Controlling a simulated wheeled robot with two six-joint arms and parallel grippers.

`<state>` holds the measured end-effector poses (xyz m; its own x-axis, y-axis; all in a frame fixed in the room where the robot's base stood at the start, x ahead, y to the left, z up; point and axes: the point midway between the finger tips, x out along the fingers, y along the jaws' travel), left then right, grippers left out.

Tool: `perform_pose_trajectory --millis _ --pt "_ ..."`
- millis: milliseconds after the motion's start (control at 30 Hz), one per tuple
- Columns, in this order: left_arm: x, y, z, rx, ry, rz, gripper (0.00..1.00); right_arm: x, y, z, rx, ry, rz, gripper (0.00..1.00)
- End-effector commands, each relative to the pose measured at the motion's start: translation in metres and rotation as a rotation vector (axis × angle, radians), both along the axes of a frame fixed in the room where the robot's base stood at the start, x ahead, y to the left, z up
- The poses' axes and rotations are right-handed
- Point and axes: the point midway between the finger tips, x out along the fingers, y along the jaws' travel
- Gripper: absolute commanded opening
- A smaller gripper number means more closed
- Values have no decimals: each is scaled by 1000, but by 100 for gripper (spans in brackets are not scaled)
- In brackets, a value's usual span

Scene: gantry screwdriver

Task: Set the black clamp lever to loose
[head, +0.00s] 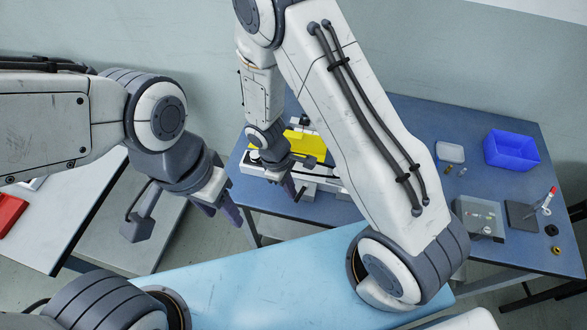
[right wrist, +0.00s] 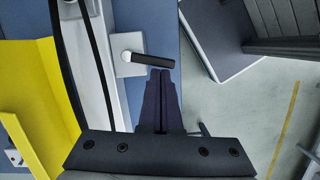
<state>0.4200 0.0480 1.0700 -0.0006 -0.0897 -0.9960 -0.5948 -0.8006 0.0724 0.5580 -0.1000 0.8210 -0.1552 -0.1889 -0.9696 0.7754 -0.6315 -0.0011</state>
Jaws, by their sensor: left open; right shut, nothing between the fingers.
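The black clamp lever (right wrist: 152,61) shows in the right wrist view. Its silver pivot end sits on a light grey block (right wrist: 120,42) beside a pale rail, and its black handle points right. My right gripper (right wrist: 160,72) is shut and empty, its fingertips right at the handle's lower edge. I cannot tell whether they touch it. In the head view my right gripper (head: 291,188) is at the front edge of the fixture, and the lever cannot be made out there. My left gripper (head: 227,210) is open and empty, left of the blue table's front corner.
A yellow part (head: 311,146) stands on the fixture and shows at the left in the right wrist view (right wrist: 30,95). The blue table (head: 400,118) holds a blue bin (head: 511,151), a grey box (head: 480,217) and small parts at right. A white table with a red item (head: 10,213) stands left.

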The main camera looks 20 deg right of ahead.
Motion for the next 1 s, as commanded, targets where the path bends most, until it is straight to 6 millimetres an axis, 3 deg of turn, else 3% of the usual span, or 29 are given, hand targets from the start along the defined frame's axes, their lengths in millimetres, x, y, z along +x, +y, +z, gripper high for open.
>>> perform_pose_trajectory --millis 500,1000 --pt "0 0 1 0 0 0 50 8 -14 0 0 -1 -4 0" --pt "0 0 9 0 0 0 50 16 -5 2 0 -2 -13 0"
